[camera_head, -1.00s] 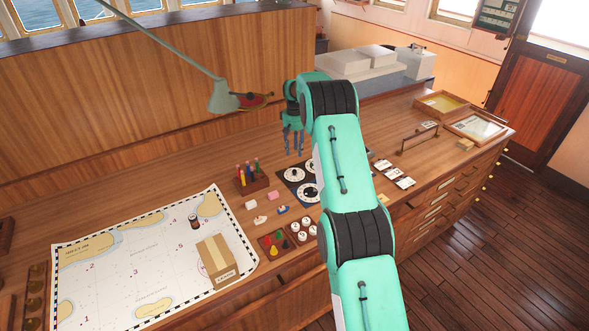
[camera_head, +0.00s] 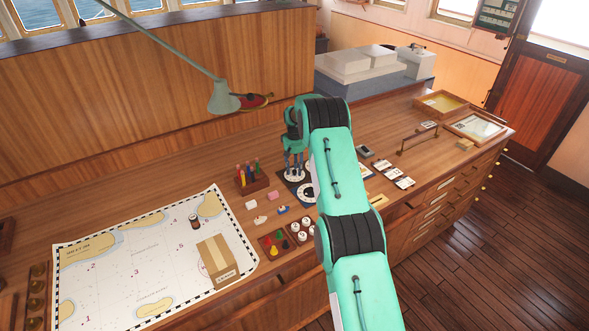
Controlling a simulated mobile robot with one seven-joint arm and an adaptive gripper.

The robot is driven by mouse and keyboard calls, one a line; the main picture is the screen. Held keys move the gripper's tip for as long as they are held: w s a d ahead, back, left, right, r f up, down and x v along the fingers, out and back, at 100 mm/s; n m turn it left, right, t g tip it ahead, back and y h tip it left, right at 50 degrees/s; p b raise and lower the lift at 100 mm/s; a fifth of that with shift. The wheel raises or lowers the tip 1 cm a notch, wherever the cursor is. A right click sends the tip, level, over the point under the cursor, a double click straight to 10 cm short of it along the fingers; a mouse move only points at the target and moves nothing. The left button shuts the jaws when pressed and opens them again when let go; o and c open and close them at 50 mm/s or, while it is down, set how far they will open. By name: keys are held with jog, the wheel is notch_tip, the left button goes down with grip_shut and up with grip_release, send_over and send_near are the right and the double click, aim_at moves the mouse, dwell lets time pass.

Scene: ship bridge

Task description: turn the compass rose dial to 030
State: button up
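A dark panel (camera_head: 284,186) lies on the wooden desk and carries white round dials. One dial (camera_head: 295,177) is at the panel's upper left, and another (camera_head: 307,193) is nearer the front, partly hidden by my arm. The markings are too small to read, so I cannot tell which is the compass rose or where it points. My gripper (camera_head: 294,170) points down over the upper left dial, with its fingers apart. The fingertips are at or just above that dial; contact cannot be told. The panel's right part is hidden behind my arm.
A rack of coloured pegs (camera_head: 251,178) stands left of the panel. Small blocks and trays of pieces (camera_head: 273,243) lie in front. A chart (camera_head: 130,250) with a cardboard box (camera_head: 217,260) covers the left. Cards (camera_head: 391,172) lie right of my arm. A lamp (camera_head: 224,97) hangs behind.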

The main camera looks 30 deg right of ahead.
grip_shut()
jog(key=shift+m, duration=0.3)
jog(key=m+b, duration=0.2)
jog(key=m, duration=0.2)
jog(key=shift+m, duration=0.4)
jog(key=m+b, duration=0.2)
jog(key=m, duration=0.4)
jog(key=shift+m, duration=0.3)
dwell(0.4)
grip_release()
